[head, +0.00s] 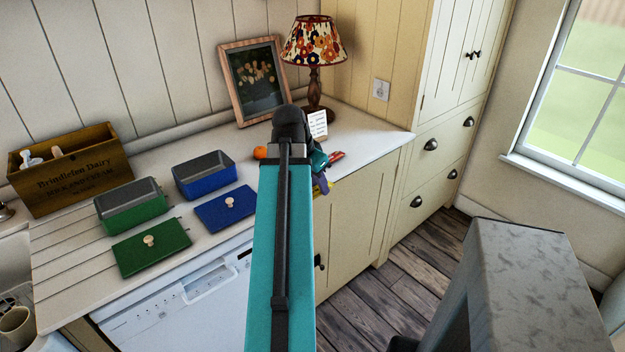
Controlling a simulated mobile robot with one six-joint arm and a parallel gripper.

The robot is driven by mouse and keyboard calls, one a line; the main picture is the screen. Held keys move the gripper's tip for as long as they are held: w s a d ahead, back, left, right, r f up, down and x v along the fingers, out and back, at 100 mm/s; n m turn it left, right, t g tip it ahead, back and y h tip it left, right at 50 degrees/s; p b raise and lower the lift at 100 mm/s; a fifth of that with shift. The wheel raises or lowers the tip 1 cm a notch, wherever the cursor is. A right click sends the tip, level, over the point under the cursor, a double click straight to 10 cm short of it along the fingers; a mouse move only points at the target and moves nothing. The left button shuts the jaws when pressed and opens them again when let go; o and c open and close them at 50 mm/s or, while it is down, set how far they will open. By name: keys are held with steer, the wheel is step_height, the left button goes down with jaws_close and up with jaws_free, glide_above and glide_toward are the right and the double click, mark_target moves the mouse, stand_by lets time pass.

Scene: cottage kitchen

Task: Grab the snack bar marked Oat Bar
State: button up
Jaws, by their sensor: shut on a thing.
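My gripper (322,168) is at the far end of my teal arm, over the front edge of the counter. It is small in view and partly hidden by the arm. A small red thing (336,157) shows just right of it. A purple and yellow thing (322,184) shows just below it, across the counter's front edge. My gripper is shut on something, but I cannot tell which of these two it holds. I can read no Oat Bar marking on either.
On the counter (365,140) stand a floral lamp (314,42), a framed picture (255,80), a white card (318,125), an orange fruit (260,152), green (130,208) and blue (205,177) boxes with lids beside them, and a wooden crate (75,180). The counter's right end is clear.

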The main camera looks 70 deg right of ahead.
steer(key=shift+s+a+r, duration=0.15)
steer(key=shift+s+a, duration=0.6)
steer(key=shift+a, duration=0.15)
steer(key=shift+w, duration=0.15)
